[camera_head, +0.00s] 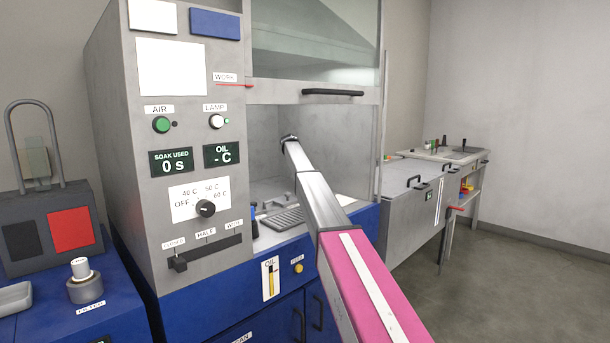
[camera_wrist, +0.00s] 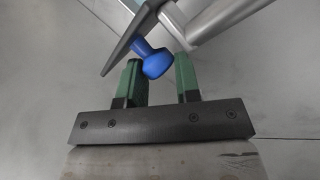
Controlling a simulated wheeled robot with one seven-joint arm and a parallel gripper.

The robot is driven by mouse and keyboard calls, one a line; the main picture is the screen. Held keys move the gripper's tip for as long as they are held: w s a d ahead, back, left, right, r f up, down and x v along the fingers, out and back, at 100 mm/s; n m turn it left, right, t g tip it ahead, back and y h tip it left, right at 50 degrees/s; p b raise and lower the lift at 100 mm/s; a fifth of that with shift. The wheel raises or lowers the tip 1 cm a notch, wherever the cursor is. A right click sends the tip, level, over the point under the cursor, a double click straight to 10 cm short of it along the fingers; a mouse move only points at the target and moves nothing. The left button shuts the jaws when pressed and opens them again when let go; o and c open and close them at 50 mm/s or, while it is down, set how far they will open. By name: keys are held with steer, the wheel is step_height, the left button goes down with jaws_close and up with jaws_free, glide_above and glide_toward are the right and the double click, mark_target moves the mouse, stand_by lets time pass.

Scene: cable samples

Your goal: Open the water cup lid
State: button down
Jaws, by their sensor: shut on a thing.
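In the wrist view, my gripper (camera_wrist: 160,68) has two green fingers closed around a blue knob (camera_wrist: 154,62). The knob is joined to a dark, flat plate (camera_wrist: 128,40) seen nearly edge-on and tilted, which looks like the lid. A light grey bar (camera_wrist: 215,22) crosses beyond the right finger. In the head view, my arm reaches into the open bay of the grey cabinet (camera_head: 190,90), and my gripper cannot be made out there. I cannot make out the cup itself in either view.
The bay is bounded by its grey walls and a raised glass front with a black handle (camera_head: 333,92). A grated tray (camera_head: 283,219) lies on its floor. A blue bench with a small metal burner-like pot (camera_head: 86,288) stands at left. A grey bench (camera_head: 412,195) stands at right.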

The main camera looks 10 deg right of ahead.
steer(key=shift+s+a+f+g+h, duration=0.1)
steer(key=shift+a+f+g+h, duration=0.2)
steer(key=shift+a+f+g, duration=0.4)
steer(key=shift+s+a+f, duration=0.1)
steer(key=shift+s, duration=0.05)
steer(key=c, duration=0.8)
jaws_free()
steer(key=shift+a, duration=0.1)
steer(key=shift+c, duration=0.2)
steer(key=shift+w+d+r, duration=0.25)
steer(key=shift+w+r, duration=0.05)
steer(key=shift+r, duration=0.05)
steer(key=shift+w+a+r, duration=0.15)
steer(key=shift+a+r, duration=0.05)
steer(key=shift+r, duration=0.25)
steer(key=w+a+r, duration=0.1)
steer(key=w+a, duration=0.1)
steer(key=a, duration=0.4)
steer(key=w+a+r, duration=0.2)
steer(key=a, duration=0.5)
steer(key=shift+w+r, duration=0.25)
